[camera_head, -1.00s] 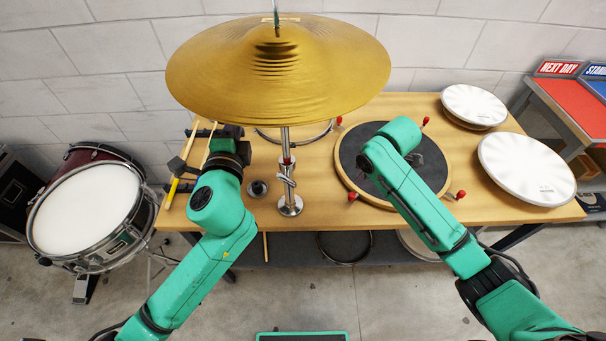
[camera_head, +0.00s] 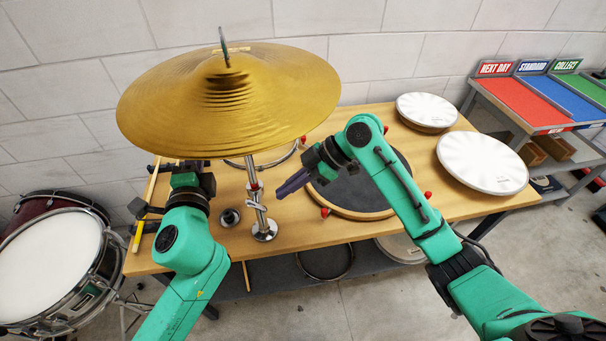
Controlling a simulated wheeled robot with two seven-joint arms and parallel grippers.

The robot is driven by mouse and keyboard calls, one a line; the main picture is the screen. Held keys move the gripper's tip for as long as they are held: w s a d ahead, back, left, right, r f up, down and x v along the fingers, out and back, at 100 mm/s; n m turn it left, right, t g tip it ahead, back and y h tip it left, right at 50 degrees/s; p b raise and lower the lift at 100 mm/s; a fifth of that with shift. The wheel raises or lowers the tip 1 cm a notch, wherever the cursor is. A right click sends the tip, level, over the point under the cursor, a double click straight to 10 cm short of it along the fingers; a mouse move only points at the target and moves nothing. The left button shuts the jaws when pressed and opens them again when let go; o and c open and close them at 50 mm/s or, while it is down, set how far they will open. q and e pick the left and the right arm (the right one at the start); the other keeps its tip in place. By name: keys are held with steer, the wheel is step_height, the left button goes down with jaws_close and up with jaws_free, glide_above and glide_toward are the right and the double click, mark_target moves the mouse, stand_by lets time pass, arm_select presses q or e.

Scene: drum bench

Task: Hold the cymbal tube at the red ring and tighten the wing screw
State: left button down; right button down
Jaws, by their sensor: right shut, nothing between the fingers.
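A brass cymbal (camera_head: 230,100) sits on top of a thin silver cymbal tube (camera_head: 250,168) that rises from a round metal base (camera_head: 264,232) on the bench. A small red ring (camera_head: 255,187) shows low on the tube. Bright metal hardware, probably the wing screw (camera_head: 258,206), sits just below it; its details are too small to tell. My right gripper (camera_head: 280,191) is shut and empty, its fingers pointing left at the tube from its right, near ring height. My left gripper (camera_head: 192,172) is left of the tube, dark and partly hidden by its own wrist; its fingers are unclear.
A round dark pad (camera_head: 355,195) with red knobs lies behind my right arm. White drumheads (camera_head: 482,164) lie at the bench's right. Yellow drumsticks (camera_head: 138,236) and a small round metal part (camera_head: 229,217) are on the left. A snare drum (camera_head: 45,255) stands left of the bench.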

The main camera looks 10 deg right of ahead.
mark_target(266, 208)
arm_select(q)
steer(key=shift+r, duration=0.25)
arm_select(e)
steer(key=x, duration=0.4)
steer(key=shift+a+f, duration=0.15)
steer(key=shift+a, duration=0.1)
steer(key=shift+f, duration=0.1)
steer(key=shift+a+f+y, duration=0.2)
steer(key=shift+f+y, duration=0.25)
steer(key=shift+y, duration=0.35)
arm_select(q)
steer(key=shift+d, duration=0.15)
arm_select(e)
steer(key=y, duration=0.2)
steer(key=shift+f+y, duration=0.4)
arm_select(q)
steer(key=shift+d, duration=0.15)
arm_select(e)
steer(key=shift+s+a+f, duration=0.1)
steer(key=shift+f, duration=0.05)
arm_select(q)
steer(key=shift+d+r, duration=0.1)
arm_select(e)
steer(key=shift+f, duration=0.3)
